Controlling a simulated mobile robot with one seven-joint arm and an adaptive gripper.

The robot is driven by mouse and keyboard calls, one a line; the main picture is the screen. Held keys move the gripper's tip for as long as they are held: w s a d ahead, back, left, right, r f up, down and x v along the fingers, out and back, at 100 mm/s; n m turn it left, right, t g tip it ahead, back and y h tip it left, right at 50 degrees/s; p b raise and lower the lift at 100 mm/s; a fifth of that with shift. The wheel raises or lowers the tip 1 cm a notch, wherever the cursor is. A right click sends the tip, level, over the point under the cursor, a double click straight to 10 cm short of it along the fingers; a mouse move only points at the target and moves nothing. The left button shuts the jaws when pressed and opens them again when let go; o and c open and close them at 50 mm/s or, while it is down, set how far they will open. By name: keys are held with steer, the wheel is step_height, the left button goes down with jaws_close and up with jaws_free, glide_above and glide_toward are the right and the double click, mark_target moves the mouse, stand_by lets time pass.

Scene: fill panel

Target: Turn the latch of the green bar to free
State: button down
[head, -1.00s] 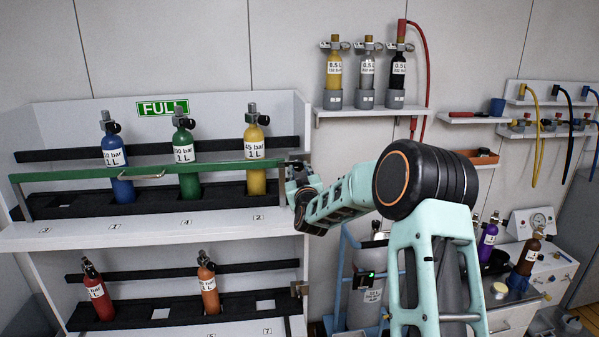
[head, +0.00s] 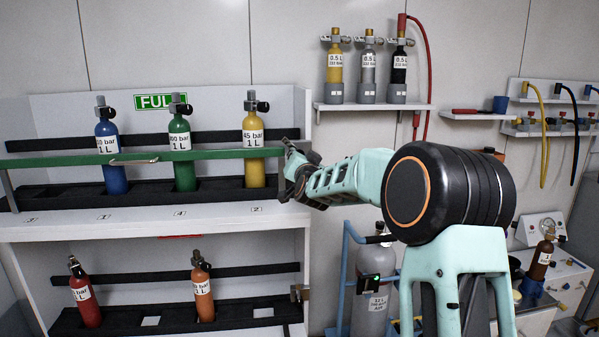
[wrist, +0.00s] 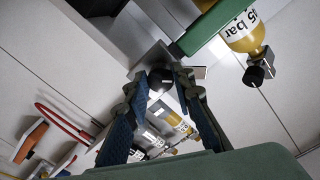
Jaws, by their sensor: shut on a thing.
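The green bar (head: 215,154) runs across the front of the upper rack shelf, in front of the blue (head: 112,155), green (head: 182,150) and yellow (head: 254,140) cylinders. Its right end reaches the rack's right side. My gripper (head: 289,148) is at that end and mostly hides the latch. In the wrist view, the fingers of my gripper (wrist: 158,76) close around a dark round knob (wrist: 160,79), which looks like the latch, beside the end of the green bar (wrist: 205,27). The latch's turn angle cannot be told.
Red (head: 84,295) and orange (head: 203,292) cylinders stand on the lower shelf. A wall shelf (head: 372,107) with small cylinders is above my arm. A grey cylinder (head: 374,255) in a blue trolley (head: 345,270) stands right of the rack, below my arm.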

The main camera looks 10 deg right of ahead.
steer(key=shift+m+y+b, duration=0.3)
steer(key=shift+m+b, duration=3.95)
steer(key=shift+m, duration=0.15)
steer(key=shift+r, duration=0.1)
steer(key=c, duration=1.7)
jaws_free()
steer(key=shift+o, duration=0.2)
steer(key=s, duration=1.2)
steer(key=shift+r, duration=0.25)
